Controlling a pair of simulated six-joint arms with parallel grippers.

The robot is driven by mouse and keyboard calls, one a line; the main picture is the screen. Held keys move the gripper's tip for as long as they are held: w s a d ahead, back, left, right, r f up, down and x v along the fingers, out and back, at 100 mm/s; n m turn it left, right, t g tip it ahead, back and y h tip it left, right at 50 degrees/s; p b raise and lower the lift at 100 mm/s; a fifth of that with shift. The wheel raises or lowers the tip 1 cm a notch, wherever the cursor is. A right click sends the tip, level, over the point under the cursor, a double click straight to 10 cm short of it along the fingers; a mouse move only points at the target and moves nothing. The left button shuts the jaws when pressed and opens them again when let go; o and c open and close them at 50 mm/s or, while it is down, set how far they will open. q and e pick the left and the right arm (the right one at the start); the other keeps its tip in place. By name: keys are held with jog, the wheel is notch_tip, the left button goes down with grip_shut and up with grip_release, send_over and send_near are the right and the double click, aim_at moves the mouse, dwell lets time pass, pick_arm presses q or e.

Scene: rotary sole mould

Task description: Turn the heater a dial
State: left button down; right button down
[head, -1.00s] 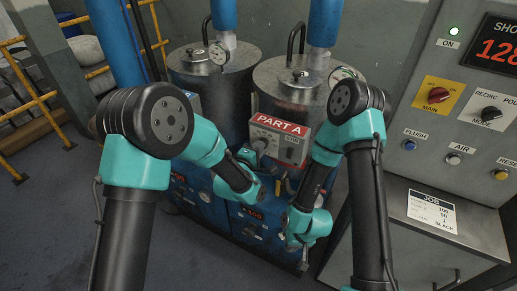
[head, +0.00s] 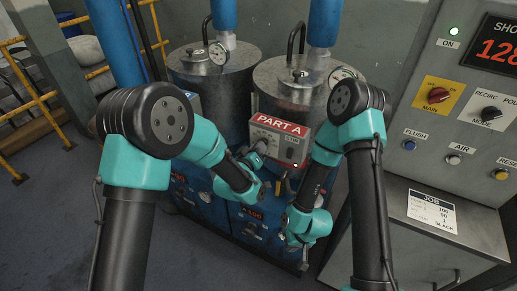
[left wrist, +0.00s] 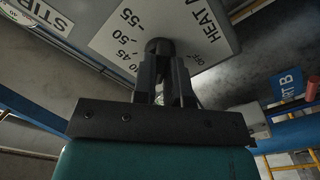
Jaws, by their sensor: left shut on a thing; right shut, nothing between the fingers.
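The heater A dial (left wrist: 158,45) is a dark round knob on a pale panel marked "HEAT A", with OFF and numbers up to 55 around it. My left gripper (left wrist: 161,68) is shut on the dial in the left wrist view. In the head view the left gripper (head: 262,146) is at the front of the grey box with the red "PART A" sign (head: 280,126), and the dial is mostly hidden there. The dial's pointer is not clear. My right gripper (head: 287,238) is shut and empty, lower down in front of the blue cabinet.
Two metal tanks (head: 290,75) stand behind the box. A grey control panel (head: 455,110) with MAIN and MODE knobs is at the right. A yellow railing (head: 40,95) is at the left, with open floor (head: 60,230) in front of it.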

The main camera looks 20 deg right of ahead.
pick_arm(q)
jog(key=m, duration=1.3)
jog(key=shift+m, duration=0.3)
dwell(0.3)
jog(key=c, duration=1.2)
grip_release()
jog(key=shift+o, duration=0.2)
jog(key=v, duration=1.7)
jog(key=shift+a, duration=0.25)
jog(key=shift+s, duration=0.1)
